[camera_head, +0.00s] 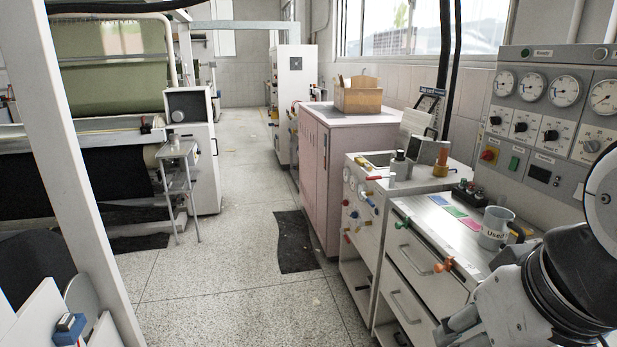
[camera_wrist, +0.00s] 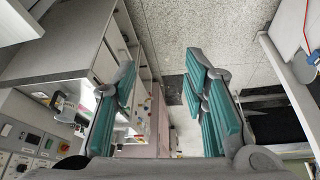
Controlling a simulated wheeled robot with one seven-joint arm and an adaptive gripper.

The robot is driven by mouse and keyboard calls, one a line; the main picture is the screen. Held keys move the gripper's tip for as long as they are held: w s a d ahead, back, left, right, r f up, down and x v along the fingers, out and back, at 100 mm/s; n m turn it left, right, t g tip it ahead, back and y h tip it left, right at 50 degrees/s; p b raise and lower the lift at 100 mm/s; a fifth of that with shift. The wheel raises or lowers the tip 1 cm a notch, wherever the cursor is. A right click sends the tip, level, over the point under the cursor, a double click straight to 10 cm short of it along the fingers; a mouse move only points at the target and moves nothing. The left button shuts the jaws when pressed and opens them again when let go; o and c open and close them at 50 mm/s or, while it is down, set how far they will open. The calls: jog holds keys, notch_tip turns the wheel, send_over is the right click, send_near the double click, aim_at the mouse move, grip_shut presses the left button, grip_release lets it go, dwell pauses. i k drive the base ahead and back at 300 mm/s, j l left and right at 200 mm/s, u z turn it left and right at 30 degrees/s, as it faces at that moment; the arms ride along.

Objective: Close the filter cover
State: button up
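I cannot make out a filter cover for certain in either view. My gripper (camera_wrist: 160,72) shows in the wrist view with its two teal-padded fingers spread apart. It is open, and nothing is between the fingers. In the head view my arm reaches in at the lower right, in front of the drawer cabinet (camera_head: 428,262), and hides part of it. The gripper's fingers are not clearly visible there.
The counter holds a white mug (camera_head: 494,228) and coloured cards (camera_head: 455,212). A gauge panel (camera_head: 545,115) stands behind it. A pink cabinet (camera_head: 312,185) carries a cardboard box (camera_head: 358,96). The speckled floor aisle (camera_head: 225,265) is mostly clear, with a dark mat (camera_head: 294,240).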

aim_at(423, 149)
jog(key=i+j+z, duration=0.15)
jog(key=i+z, duration=0.2)
jog(key=i, duration=0.2)
jog(key=i+j+z, duration=0.3)
jog(key=i, duration=0.2)
jog(key=i+j, duration=0.3)
jog(key=i+j+z, duration=0.1)
jog(key=i+j, duration=0.15)
jog(key=j, duration=0.2)
jog(key=i+j, duration=0.25)
jog(key=i+j+z, duration=0.1)
jog(key=i+j, duration=0.2)
jog(key=j, duration=0.2)
jog(key=i+j+z, duration=0.1)
jog(key=i+j, duration=0.15)
jog(key=j, duration=0.15)
